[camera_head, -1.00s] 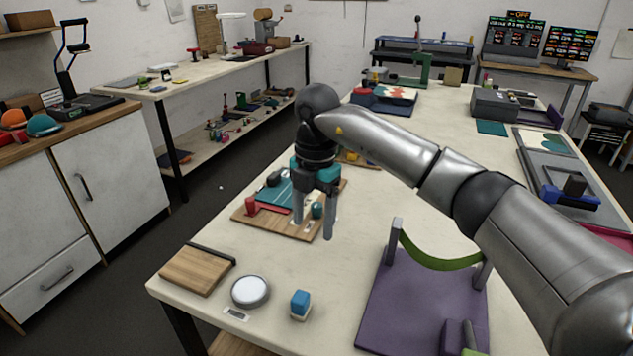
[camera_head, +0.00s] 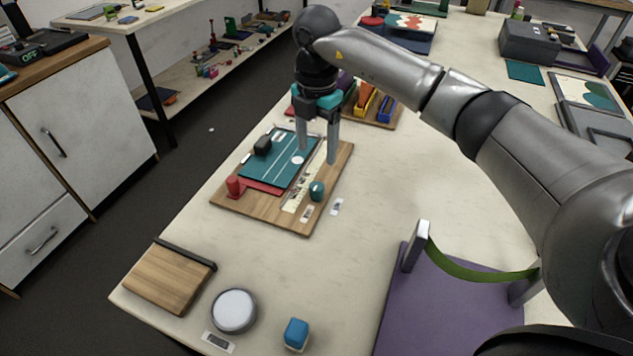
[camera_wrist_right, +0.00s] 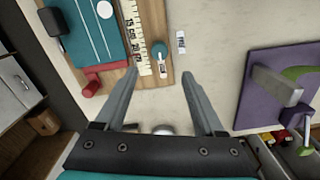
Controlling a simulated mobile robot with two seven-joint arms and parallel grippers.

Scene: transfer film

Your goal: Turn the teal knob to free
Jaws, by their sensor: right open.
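The teal knob (camera_head: 317,190) stands at the right front of a wooden board (camera_head: 263,217) that carries a teal panel (camera_head: 270,170) and a printed ruler strip. In the right wrist view the knob (camera_wrist_right: 159,50) lies ahead, roughly centred between the finger lines. My right gripper (camera_head: 318,157) is open and empty, pointing down over the board. Its fingertips show just behind the knob in the head view and do not appear to touch it. A small label (camera_head: 307,214) lies in front of the knob; its text is too small to read. My left gripper is out of view.
A red post (camera_head: 236,187) stands at the board's left. In front are a wooden block (camera_head: 170,278), a round white disc (camera_head: 234,311) and a blue-topped cube (camera_head: 296,334). A purple stand (camera_head: 425,315) is at right. The table between is clear.

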